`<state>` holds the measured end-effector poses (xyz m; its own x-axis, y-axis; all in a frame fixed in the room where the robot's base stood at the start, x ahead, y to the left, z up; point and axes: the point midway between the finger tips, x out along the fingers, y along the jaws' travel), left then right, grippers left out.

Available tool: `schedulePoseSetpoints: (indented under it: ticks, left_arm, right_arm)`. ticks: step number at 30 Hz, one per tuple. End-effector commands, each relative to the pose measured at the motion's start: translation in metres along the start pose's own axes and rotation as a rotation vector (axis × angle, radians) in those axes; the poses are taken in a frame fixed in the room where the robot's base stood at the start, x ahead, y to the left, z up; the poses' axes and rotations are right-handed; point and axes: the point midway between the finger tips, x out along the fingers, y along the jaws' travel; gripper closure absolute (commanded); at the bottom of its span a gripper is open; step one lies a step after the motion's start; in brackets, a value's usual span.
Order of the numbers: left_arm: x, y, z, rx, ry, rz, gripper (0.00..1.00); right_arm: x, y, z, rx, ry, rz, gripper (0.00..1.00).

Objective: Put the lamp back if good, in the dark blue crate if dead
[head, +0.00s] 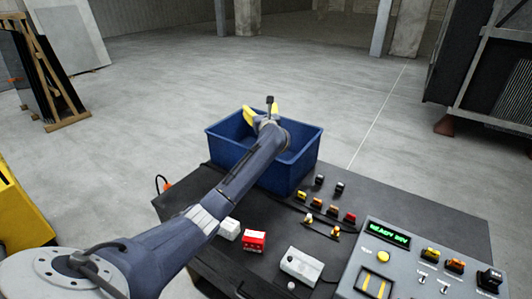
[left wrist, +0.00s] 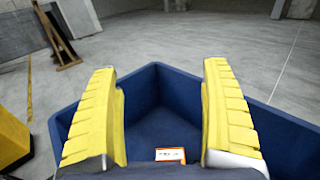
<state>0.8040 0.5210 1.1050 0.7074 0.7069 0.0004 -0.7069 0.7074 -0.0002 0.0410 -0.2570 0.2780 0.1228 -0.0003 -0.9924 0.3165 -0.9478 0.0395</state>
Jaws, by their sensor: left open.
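The dark blue crate (head: 225,152) stands at the far edge of the dark bench. My left gripper (head: 262,112) is over it, and its yellow fingers are spread. In the left wrist view the open gripper (left wrist: 163,120) has nothing between its fingers, with the crate (left wrist: 145,92) below. A small white label-like patch with an orange edge (left wrist: 170,155) shows low between the fingers; I cannot tell what it is. Several small lamp-like pieces, such as a yellow one (head: 302,196) and a red one (head: 350,217), stand in rows right of the crate. My right gripper is not in view.
A grey control panel (head: 405,262) with a green lit display (head: 388,233) sits at the bench's front right. A grey box (head: 301,265), a red box (head: 253,241) and a white box (head: 229,229) lie near my left arm. Open floor lies beyond.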

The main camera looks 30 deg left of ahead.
Motion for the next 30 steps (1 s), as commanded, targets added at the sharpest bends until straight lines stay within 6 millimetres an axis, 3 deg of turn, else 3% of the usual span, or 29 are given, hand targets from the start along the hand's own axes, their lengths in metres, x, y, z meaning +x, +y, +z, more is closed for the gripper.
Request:
schedulePoseSetpoints:
  ticks: [6,11,24,30]
  left_arm:
    - [-0.002,0.000,-0.001,0.000,0.001,0.000,0.19]
    - [-0.015,-0.001,-0.001,-0.001,0.001,-0.001,0.19]
    - [-0.088,-0.001,-0.001,-0.003,0.002,-0.001,0.19]
    - [-0.110,-0.001,-0.001,-0.001,0.001,-0.001,0.19]
  right_arm:
    - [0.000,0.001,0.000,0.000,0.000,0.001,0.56]
    - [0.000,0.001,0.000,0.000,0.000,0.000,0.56]
    - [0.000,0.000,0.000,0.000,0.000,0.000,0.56]
    - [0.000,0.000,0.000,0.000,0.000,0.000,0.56]
